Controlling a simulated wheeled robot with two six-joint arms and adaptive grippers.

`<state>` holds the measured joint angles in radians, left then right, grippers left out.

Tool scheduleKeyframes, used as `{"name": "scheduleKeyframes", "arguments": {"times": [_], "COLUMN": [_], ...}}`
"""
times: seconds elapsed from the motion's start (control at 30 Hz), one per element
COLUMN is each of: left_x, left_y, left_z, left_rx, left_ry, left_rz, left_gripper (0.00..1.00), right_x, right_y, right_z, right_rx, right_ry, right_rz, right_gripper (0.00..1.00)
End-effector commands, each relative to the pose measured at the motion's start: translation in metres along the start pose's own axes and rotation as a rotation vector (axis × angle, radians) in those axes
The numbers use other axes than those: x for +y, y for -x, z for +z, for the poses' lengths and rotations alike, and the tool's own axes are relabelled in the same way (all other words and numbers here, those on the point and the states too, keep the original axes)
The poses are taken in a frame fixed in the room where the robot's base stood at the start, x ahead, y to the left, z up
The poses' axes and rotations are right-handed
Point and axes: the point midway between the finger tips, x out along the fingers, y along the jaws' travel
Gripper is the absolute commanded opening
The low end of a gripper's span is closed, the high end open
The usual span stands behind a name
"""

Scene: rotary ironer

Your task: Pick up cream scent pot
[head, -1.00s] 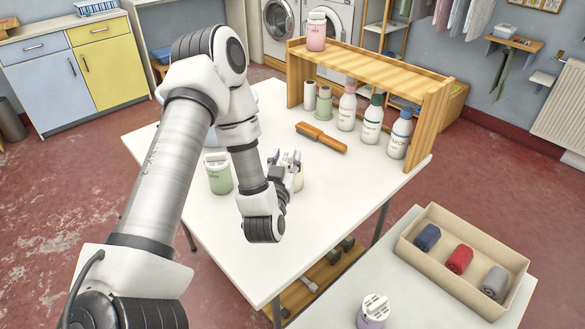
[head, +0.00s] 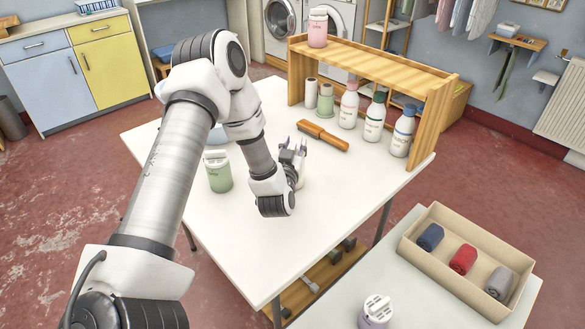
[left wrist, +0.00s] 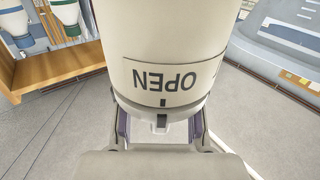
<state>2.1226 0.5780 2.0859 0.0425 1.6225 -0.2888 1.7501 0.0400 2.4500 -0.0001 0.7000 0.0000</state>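The cream scent pot (head: 301,174) stands on the white table, partly hidden by my left gripper in the head view. In the left wrist view the cream pot (left wrist: 165,55) fills the upper middle, close to the camera, with the word OPEN upside down on it. My left gripper (head: 293,146) is at the pot, its fingers apart. In the left wrist view my left gripper (left wrist: 160,128) shows purple-grey finger parts on both sides of the pot's lower end. Its fingertips are hidden there, and I see no clear grip. My right gripper is not in view.
A green pot (head: 219,175) stands left of my gripper. A brown brush (head: 322,136) lies behind it. Several bottles (head: 375,118) stand by the wooden shelf (head: 385,66), which bears a pink pot (head: 318,30). The table's front part is clear.

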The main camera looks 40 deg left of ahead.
Motion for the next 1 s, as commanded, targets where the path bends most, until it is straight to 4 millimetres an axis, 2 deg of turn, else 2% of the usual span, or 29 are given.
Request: {"name": "scheduleKeyframes", "arguments": {"times": [0.03,0.07,0.53,0.67,0.83,1.0], "left_x": [0.0,0.0,0.0,0.0,0.0,0.015], "left_y": [0.0,0.0,0.0,0.0,0.0,0.034], "left_z": [0.0,0.0,-0.003,-0.014,-0.038,-0.036], "left_rx": [0.0,0.0,0.001,0.001,0.003,-0.002], "left_ry": [0.0,0.0,0.001,0.003,0.004,-0.003], "left_rz": [0.0,0.0,0.0,-0.001,-0.001,0.006], "left_gripper": [0.11,0.0,0.0,0.0,0.0,0.0], "right_x": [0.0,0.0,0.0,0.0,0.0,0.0], "right_y": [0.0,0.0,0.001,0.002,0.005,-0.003], "right_z": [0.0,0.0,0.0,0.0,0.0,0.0], "right_rx": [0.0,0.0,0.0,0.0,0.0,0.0], "right_ry": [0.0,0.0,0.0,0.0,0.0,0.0], "right_rz": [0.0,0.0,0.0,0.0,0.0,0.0], "right_gripper": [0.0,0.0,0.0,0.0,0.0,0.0]}}
